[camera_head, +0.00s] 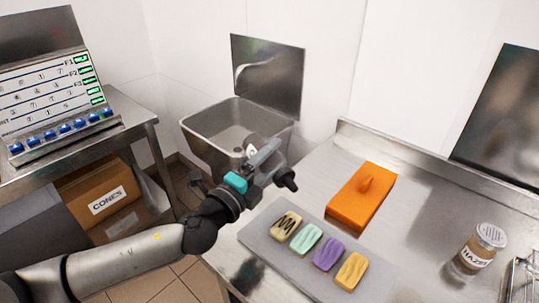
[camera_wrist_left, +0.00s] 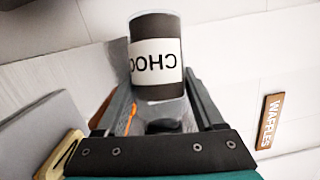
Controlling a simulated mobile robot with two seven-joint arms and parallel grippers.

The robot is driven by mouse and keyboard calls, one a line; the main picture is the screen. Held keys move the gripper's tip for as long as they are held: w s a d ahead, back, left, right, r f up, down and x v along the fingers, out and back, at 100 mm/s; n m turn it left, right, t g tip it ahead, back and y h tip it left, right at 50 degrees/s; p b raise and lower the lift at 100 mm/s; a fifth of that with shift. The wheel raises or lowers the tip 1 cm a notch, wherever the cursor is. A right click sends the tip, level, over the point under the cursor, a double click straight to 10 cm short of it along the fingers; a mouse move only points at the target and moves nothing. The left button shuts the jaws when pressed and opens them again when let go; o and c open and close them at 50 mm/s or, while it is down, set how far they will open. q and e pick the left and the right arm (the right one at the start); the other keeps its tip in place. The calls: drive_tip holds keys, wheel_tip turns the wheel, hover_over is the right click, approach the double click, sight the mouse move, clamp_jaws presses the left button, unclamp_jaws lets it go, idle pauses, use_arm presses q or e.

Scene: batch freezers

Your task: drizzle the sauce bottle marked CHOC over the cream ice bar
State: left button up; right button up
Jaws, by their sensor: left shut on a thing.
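My left gripper (camera_head: 268,160) is shut on the CHOC sauce bottle, a dark bottle (camera_wrist_left: 155,28) with a white label in the left wrist view. In the head view the bottle is mostly hidden by the gripper, which is held in the air in front of the sink, up and left of the bars. The cream ice bar (camera_head: 286,225) is at the left end of a grey tray (camera_head: 262,238) and has dark zigzag lines on top. Its corner also shows in the left wrist view (camera_wrist_left: 58,158). My right gripper is not in view.
Mint (camera_head: 306,239), purple (camera_head: 328,254) and yellow (camera_head: 351,271) bars share the tray. A HAZEL jar (camera_head: 481,250) stands at right. A steel sink (camera_head: 225,125) is behind my arm. Bare steel counter lies between block and jar.

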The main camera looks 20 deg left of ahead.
use_arm(q)
drive_tip(key=shift+r+n+g+p, duration=0.5)
drive_tip(key=shift+n+p, duration=0.5)
drive_tip(key=shift+p, duration=0.5)
drive_tip(key=shift+r, duration=0.1)
drive_tip(key=shift+r+n+g+p, duration=0.7)
drive_tip(key=shift+r+n+p, duration=0.9)
drive_tip(key=shift+p, duration=2.5)
drive_tip(key=shift+n+p, duration=0.3)
drive_tip(key=shift+p, duration=0.05)
drive_tip(key=shift+r+n+g+h+p, duration=0.15)
drive_tip(key=shift+r+n+g+p, duration=0.55)
drive_tip(key=shift+p, duration=1.45)
drive_tip(key=shift+r+n+g+h+p, duration=0.2)
drive_tip(key=shift+r+n+p, duration=0.55)
drive_tip(key=shift+p, duration=1.4)
drive_tip(key=shift+f+n, duration=0.25)
